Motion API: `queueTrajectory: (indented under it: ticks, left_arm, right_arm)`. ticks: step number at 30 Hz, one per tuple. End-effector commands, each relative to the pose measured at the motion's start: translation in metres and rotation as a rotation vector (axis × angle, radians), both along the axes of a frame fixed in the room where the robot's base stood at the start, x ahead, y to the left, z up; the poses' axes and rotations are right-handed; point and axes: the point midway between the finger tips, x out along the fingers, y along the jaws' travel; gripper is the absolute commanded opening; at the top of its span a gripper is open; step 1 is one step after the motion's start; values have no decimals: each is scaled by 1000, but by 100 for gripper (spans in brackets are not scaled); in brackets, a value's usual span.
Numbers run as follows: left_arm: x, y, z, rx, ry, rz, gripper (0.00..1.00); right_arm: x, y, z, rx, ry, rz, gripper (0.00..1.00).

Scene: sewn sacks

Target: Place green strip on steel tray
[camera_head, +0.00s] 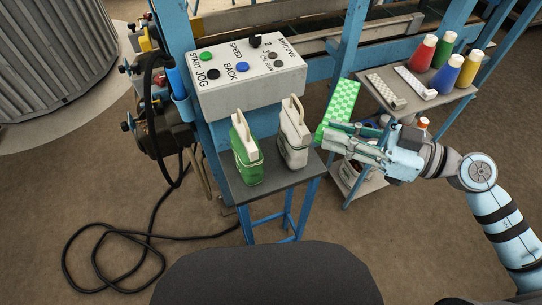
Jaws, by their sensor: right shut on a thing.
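My right gripper (343,140) is shut on the green strip (342,100), a light and dark green checked piece that stands up from the fingers, tilted. It is held in the air between the small table and the shelf rack. I cannot make out a tray that is clearly the steel tray; two pale, flat, narrow pieces lie on the rack's upper shelf, a grey one (388,91) and a whiter one (415,83). My left gripper is not in view.
Several coloured cones (446,75) stand on the upper shelf (412,103). A black cable (130,236) lies on the floor.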

Motion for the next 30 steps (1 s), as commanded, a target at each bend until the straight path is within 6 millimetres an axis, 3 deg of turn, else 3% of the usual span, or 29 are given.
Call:
queueTrajectory:
  ticks: [1, 5, 12, 15, 20, 25, 30]
  left_arm:
    - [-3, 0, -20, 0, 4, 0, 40]
    - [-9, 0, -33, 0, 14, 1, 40]
    - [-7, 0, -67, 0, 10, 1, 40]
    - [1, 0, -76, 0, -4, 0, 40]
    - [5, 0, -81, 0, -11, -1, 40]
    - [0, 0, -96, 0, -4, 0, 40]
    - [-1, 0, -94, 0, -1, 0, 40]
  right_arm:
    - [8, 3, -15, 8, -3, 11, 0]
    - [18, 5, -43, 5, 17, 18, 0]
    - [18, 6, -135, 5, 20, 19, 0]
    - [18, 6, -160, 5, 17, 20, 0]
    - [18, 6, -178, 4, 15, 21, 0]
    - [17, 7, -211, 4, 15, 21, 0]
    - [17, 6, -212, 2, 13, 22, 0]
